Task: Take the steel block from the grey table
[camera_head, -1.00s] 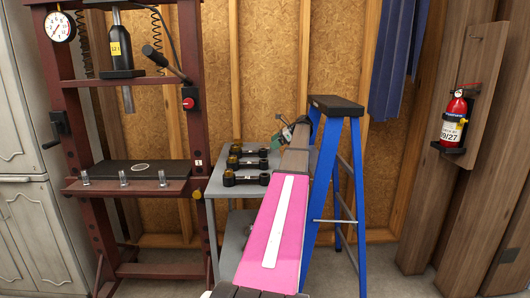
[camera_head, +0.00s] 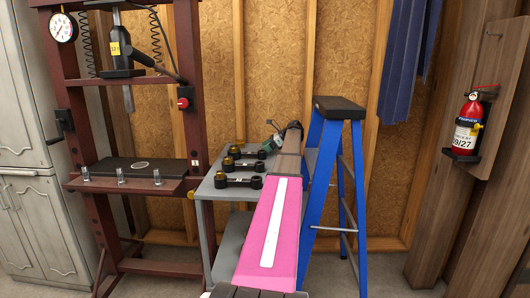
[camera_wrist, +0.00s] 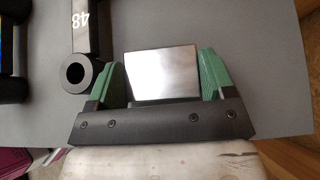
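The steel block (camera_wrist: 162,75) shows in the wrist view as a shiny rectangular block over the grey table (camera_wrist: 250,60). My gripper (camera_wrist: 162,78) has two green fingers, spread apart, one on each side of the block. In the head view, my gripper (camera_head: 270,141) is at the far right part of the grey table (camera_head: 215,188), beyond my pink forearm. The block is not clear in that view.
A black part marked 48 (camera_wrist: 86,40), with a ring end, lies left of my gripper. Several black rod-like parts (camera_head: 240,181) lie on the table. A blue stepladder (camera_head: 320,190) stands close to the right of my arm. A red press frame (camera_head: 190,110) stands left.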

